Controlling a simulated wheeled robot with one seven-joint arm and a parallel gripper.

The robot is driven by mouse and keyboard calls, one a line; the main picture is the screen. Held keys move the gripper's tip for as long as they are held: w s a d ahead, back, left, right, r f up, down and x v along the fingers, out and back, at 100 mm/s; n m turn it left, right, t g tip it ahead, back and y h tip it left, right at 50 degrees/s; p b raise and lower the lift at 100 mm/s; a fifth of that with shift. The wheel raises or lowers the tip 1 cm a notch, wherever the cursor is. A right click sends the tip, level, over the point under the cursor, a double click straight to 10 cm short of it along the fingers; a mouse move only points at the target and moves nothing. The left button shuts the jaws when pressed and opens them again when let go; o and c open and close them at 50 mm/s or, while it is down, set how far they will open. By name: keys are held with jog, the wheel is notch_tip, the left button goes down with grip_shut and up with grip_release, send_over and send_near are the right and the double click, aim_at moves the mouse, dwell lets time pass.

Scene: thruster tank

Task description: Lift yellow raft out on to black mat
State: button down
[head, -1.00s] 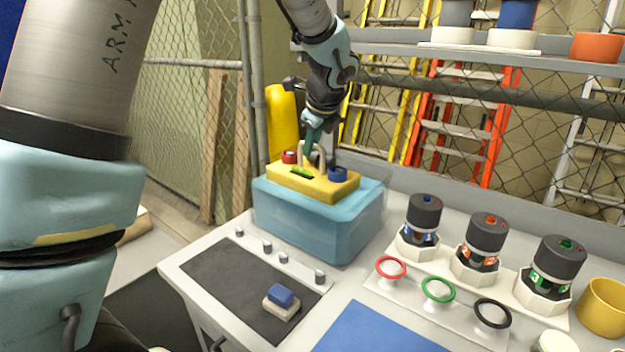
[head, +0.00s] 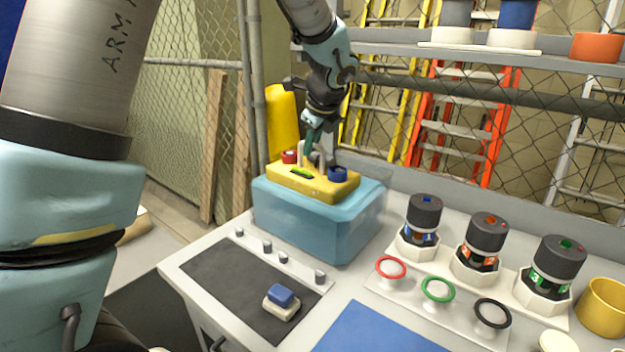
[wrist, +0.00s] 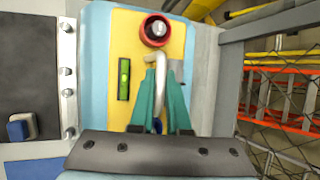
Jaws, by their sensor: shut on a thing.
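The yellow raft (head: 315,187) sits at the top of the blue tank (head: 310,227). It carries a red-ringed part (head: 290,157), a blue round part (head: 338,174), a green level vial (head: 302,173) and a pale upright handle. My gripper (head: 312,150) is above the raft, shut on the handle. In the wrist view, the teal fingers (wrist: 159,95) close around the handle (wrist: 159,75), with the raft (wrist: 125,30) behind. The black mat (head: 240,285) lies on the bench in front of the tank. Whether the raft is clear of the water cannot be told.
A blue and white block (head: 282,302) sits on the mat's right part. Several small metal posts (head: 267,247) line the edge between mat and tank. Three capped canisters (head: 487,245) and coloured rings (head: 438,290) stand at right. A mesh fence rises behind.

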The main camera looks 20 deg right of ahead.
jog(key=shift+r, duration=0.15)
notch_tip(320, 180, up, 10)
jog(key=shift+f+b, duration=0.1)
jog(key=shift+b, duration=0.45)
notch_tip(320, 180, up, 9)
jog(key=p, duration=0.8)
jog(key=shift+p, duration=0.3)
dwell(1.3)
